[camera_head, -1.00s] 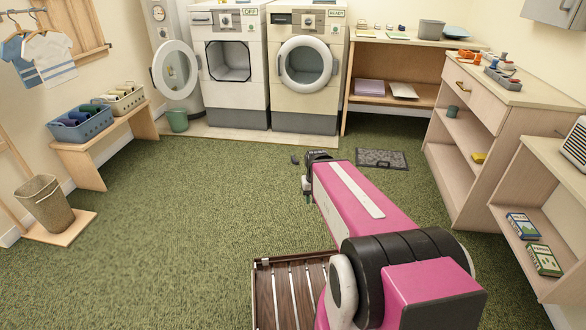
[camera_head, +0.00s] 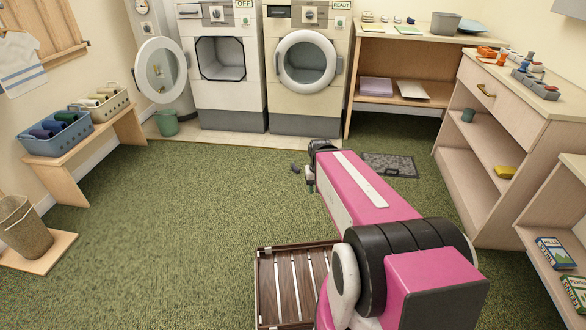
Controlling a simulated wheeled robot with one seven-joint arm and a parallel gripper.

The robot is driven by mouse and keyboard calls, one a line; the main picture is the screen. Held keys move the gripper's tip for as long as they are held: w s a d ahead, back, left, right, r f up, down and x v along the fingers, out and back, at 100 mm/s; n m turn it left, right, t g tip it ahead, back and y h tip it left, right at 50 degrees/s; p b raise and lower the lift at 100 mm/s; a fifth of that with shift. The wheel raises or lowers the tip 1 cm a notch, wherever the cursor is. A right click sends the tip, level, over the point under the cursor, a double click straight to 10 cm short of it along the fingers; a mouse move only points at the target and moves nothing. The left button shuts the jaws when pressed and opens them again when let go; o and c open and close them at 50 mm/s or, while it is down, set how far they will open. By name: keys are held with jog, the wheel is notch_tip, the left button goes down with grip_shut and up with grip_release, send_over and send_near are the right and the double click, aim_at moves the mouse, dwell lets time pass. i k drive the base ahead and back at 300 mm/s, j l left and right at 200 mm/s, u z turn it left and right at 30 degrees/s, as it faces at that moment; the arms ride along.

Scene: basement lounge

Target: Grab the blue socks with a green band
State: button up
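Several rolled bundles, likely socks, lie in a blue basket (camera_head: 84,138) on the low wooden bench at the left wall. They look dark blue, purple and green (camera_head: 66,116). They are too small to tell which is blue with a green band. A beige basket (camera_head: 118,103) behind it holds pale and olive bundles (camera_head: 104,93). My gripper (camera_head: 302,176) is at the far end of my pink arm, over the green carpet at mid-picture. It is well to the right of both baskets and apart from them. Its fingers are too small to tell open from shut.
A wooden slatted rack (camera_head: 285,290) is beside my arm at the bottom. Two washers (camera_head: 222,90) and (camera_head: 304,90), a green bin (camera_head: 166,123) and a dark mat (camera_head: 390,165) are ahead. Shelves (camera_head: 480,190) line the right. A wicker bin (camera_head: 25,228) is at left. The left-centre carpet is clear.

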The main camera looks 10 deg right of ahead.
aim_at(295, 170)
jog(key=i+j+z, duration=0.1)
jog(key=i+j, duration=0.3)
jog(key=j, duration=0.25)
jog(key=i+j+z, duration=0.15)
jog(key=j, duration=0.15)
jog(key=i+j+z, duration=0.1)
jog(key=j, duration=0.25)
jog(key=i+z, duration=0.1)
jog(key=z, duration=1.1)
